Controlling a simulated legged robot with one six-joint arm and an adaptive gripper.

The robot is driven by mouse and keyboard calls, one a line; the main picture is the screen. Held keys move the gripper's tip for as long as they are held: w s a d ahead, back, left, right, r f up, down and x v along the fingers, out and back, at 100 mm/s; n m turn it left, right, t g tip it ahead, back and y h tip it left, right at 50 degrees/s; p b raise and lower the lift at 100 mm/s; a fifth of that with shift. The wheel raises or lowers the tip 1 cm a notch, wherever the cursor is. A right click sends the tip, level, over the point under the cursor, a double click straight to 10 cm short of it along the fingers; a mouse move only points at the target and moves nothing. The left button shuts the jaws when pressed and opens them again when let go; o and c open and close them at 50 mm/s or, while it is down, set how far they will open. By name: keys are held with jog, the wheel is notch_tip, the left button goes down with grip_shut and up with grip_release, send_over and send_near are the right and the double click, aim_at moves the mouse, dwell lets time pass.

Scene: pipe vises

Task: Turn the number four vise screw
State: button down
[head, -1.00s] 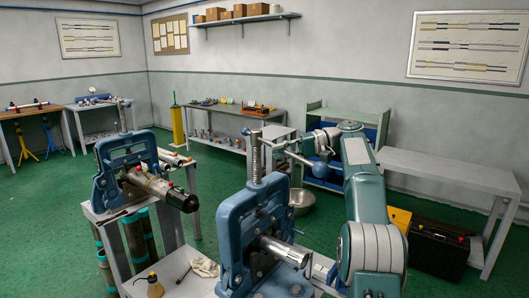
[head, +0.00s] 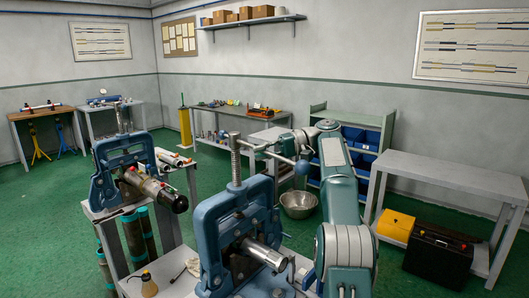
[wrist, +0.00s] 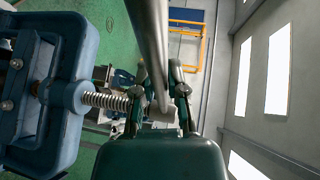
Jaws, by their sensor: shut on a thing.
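The near blue vise (head: 207,240) stands upright with a shiny pipe (head: 262,252) through it. Its threaded screw (head: 235,165) rises from the top, with a bar handle (head: 286,159) across its head and a ball at the bar's right end. My gripper (wrist: 163,98) is shut on the bar handle; in the wrist view the bar (wrist: 151,35) runs between its fingers, beside the screw (wrist: 105,101). A second blue vise (head: 103,188) holds a dark pipe (head: 155,186) at left. I cannot read a number on either vise.
A metal bowl (head: 298,204) is on the floor behind my arm. Green floor is open at far left.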

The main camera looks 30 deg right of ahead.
jog(key=c, duration=0.7)
grip_release()
jog(key=shift+f, duration=0.3)
jog(key=shift+o, duration=0.2)
jog(key=shift+r, duration=0.1)
